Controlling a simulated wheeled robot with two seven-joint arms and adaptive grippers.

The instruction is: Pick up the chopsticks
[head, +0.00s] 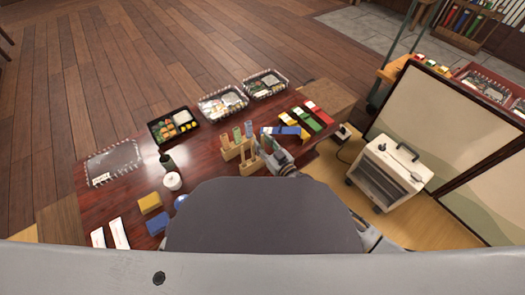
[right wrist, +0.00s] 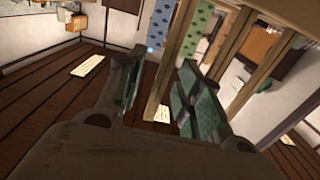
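A light wooden stand (head: 246,166) with several upright slim pieces stands on the dark red table, right of its middle. Patterned pieces in it, one blue (head: 249,129) and one green (head: 237,135), may be the chopsticks or their sleeves; I cannot tell which. My right gripper (head: 268,152) is close beside the stand on its right. In the right wrist view its two fingers (right wrist: 160,92) are apart, with light wooden bars (right wrist: 178,55) of the stand showing between and beyond them. I cannot tell if they touch. My left gripper is not in view.
The table (head: 205,150) also holds a black bento tray (head: 173,125), clear food packs (head: 222,103), a dark bottle (head: 167,162), a white round container (head: 172,181) and white slips (head: 119,233). Coloured packets (head: 303,121) lie at the right. A white cabinet (head: 388,175) stands off the table.

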